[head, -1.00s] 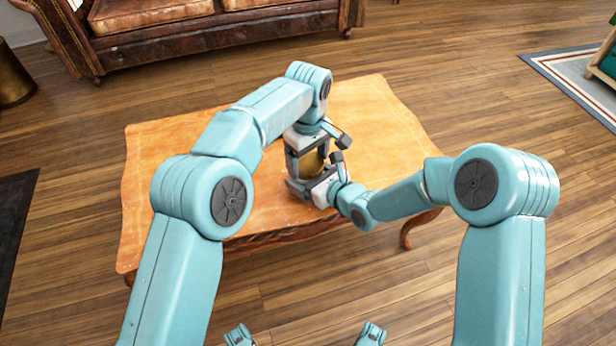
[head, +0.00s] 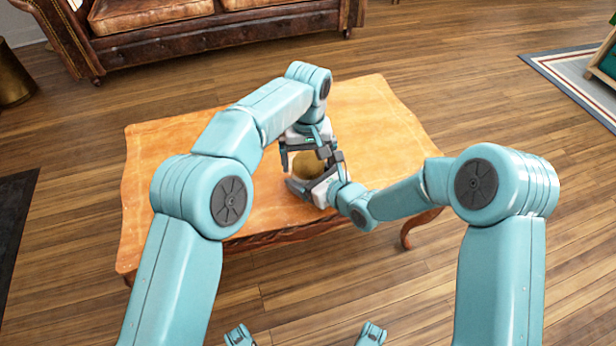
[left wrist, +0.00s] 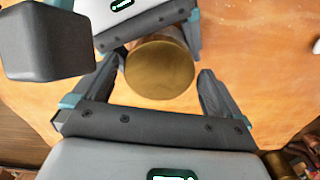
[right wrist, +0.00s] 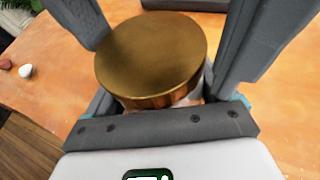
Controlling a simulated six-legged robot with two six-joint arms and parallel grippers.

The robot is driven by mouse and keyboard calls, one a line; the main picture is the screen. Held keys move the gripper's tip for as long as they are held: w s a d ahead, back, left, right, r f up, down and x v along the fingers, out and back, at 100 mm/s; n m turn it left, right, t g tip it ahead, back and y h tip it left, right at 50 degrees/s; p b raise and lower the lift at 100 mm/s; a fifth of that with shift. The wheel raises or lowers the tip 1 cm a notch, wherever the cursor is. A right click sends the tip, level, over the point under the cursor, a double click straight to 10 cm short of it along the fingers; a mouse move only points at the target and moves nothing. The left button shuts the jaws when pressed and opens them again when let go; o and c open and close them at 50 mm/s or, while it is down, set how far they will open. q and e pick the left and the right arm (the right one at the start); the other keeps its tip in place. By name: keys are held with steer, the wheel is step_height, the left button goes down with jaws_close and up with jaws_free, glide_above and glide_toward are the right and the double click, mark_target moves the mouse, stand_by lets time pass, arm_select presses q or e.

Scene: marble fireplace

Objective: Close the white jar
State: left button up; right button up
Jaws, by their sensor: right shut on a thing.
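The jar's round gold-brown lid (head: 309,166) shows between my two grippers over the table. It fills the middle of the left wrist view (left wrist: 160,68) and right wrist view (right wrist: 150,52). In the right wrist view, a little of the white jar (right wrist: 190,98) shows under the lid's coppery rim; the rest is hidden. The lid lies over the jar's top, but I cannot tell if it is fully seated. My right gripper (head: 316,175) is shut on the jar from the near right side. My left gripper (head: 305,157) is open above, its fingers spread on either side of the lid.
The wooden table (head: 160,200) is mostly clear around the jar. A small white rounded object (right wrist: 25,70) and a reddish one (right wrist: 5,64) lie at its far left in the right wrist view. A brown leather sofa (head: 200,40) stands behind the table.

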arm_select(q)
steer(key=shift+r, duration=2.3)
arm_select(e)
steer(key=o, duration=1.9)
steer(key=shift+c, duration=0.2)
arm_select(q)
steer(key=shift+r+p, duration=2.6)
steer(key=shift+p, duration=0.05)
arm_select(e)
steer(key=v, duration=1.6)
steer(key=shift+d, duration=0.15)
steer(key=shift+s, duration=0.15)
